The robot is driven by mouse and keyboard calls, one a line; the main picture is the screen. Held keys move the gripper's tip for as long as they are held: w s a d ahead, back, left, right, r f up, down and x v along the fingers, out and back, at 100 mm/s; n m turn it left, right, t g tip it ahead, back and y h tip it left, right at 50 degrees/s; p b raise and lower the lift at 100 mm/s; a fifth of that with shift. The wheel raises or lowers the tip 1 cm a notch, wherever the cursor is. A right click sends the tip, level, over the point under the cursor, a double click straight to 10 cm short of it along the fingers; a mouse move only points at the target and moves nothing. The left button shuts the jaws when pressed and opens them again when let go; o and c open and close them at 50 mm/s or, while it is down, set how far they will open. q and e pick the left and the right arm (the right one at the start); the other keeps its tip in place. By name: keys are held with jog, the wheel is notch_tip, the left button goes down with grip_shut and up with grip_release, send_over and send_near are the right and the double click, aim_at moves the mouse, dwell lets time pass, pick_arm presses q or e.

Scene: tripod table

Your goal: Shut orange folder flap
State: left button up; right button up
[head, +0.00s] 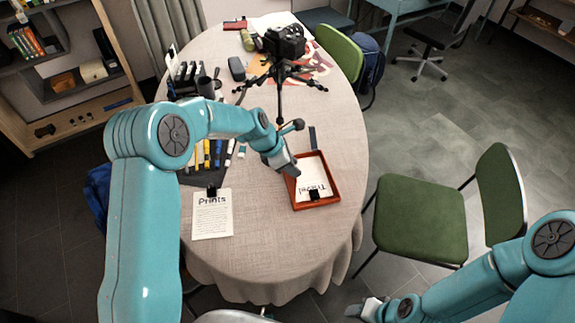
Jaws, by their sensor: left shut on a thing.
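The orange folder (334,178) lies on the round table right of centre, its orange rim around a white sheet (310,180) marked "Travel". A black clip (314,195) sits at its near edge. My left gripper (291,171) is at the folder's left edge, pointing down and shut on the flap there. The gripped part is small and mostly hidden by the fingers. My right gripper (366,308) is low in the view, off the table and away from the folder; its fingers are too small to read.
A camera on a black tripod (281,75) stands beyond the folder. A "Prints" sheet (212,215) and several markers (206,153) lie to the left. A green chair (420,220) stands right of the table. The cloth (265,245) nearer than the folder is clear.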

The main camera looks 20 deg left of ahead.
pick_arm(q)
jog(key=shift+w+d, duration=0.45)
jog(key=shift+d, duration=0.25)
jog(key=w+d, duration=0.1)
jog(key=w+d+f, duration=0.1)
jog(key=d, duration=0.1)
jog(key=w+d, duration=0.1)
jog(key=shift+d+f, duration=0.4)
dwell(0.3)
jog(key=shift+d+f, duration=0.1)
jog(key=shift+w+d+f+b, duration=0.2)
jog(key=shift+w+d+f, duration=0.15)
jog(key=shift+d, duration=0.15)
jog(key=shift+w+d+f+b, duration=0.15)
jog(key=shift+w+d+f, duration=0.15)
jog(key=shift+d, duration=0.15)
jog(key=o, duration=0.6)
